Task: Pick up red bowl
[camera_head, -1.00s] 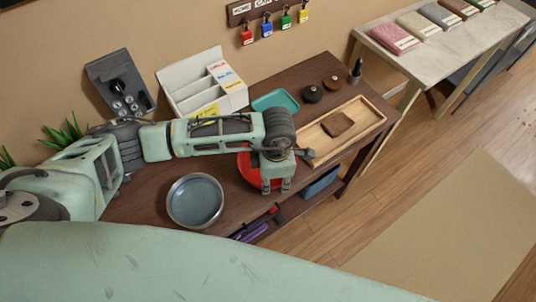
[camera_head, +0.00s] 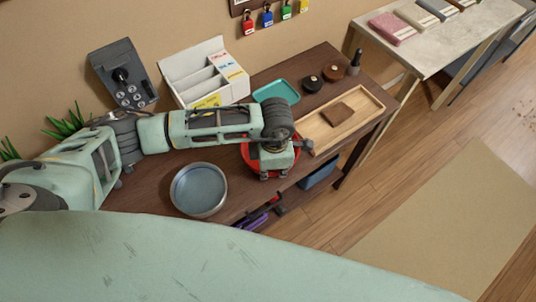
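The red bowl (camera_head: 296,160) sits on the dark brown table, near its front edge. My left gripper (camera_head: 275,176) points down over the bowl, and its body and wrist cover much of it. Red shows to the left and right of the gripper. The two fingertips stand apart, with no object visibly clamped between them. Whether they touch the bowl cannot be told. My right gripper is not in view.
A grey-blue round bowl (camera_head: 199,190) stands left of the red bowl. A wooden tray (camera_head: 372,106) with a brown block (camera_head: 338,114) lies to the right. A teal dish (camera_head: 276,91) and a white organizer (camera_head: 192,62) are behind. A pale side table (camera_head: 432,55) stands farther right.

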